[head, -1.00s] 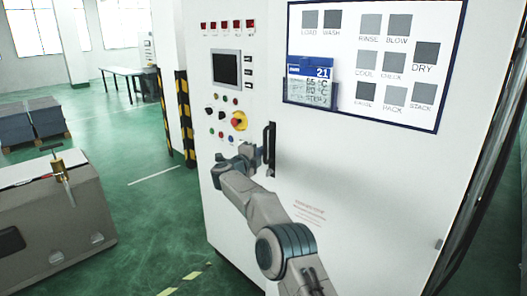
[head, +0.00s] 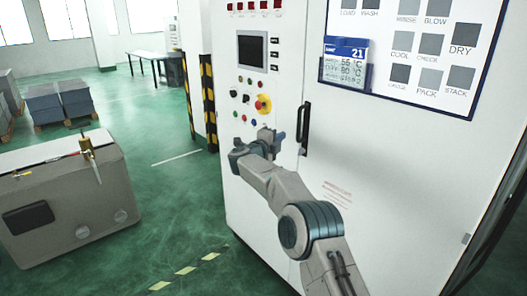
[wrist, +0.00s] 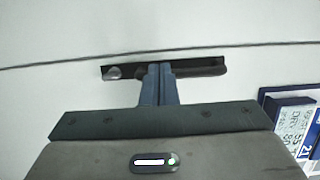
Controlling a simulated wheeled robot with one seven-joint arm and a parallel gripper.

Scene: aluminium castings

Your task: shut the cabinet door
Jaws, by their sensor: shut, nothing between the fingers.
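The cabinet door (head: 400,160) is the large white panel with a sign on its upper part. Its black vertical handle (head: 304,128) is near its left edge, beside the control panel. The door looks about flush with the cabinet front; I cannot tell whether a small gap remains. My gripper (head: 280,136) is just left of the handle in the head view, with a little white surface between them. In the wrist view my shut, empty fingers (wrist: 160,68) overlap the middle of the dark handle (wrist: 206,71). A thin dark seam runs just beyond it. Contact cannot be told.
The control panel has a screen (head: 252,50), buttons and a red emergency knob (head: 263,103). A blue-edged card holder (head: 345,63) is on the door. Green floor between is clear. A striped post (head: 208,100) stands behind.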

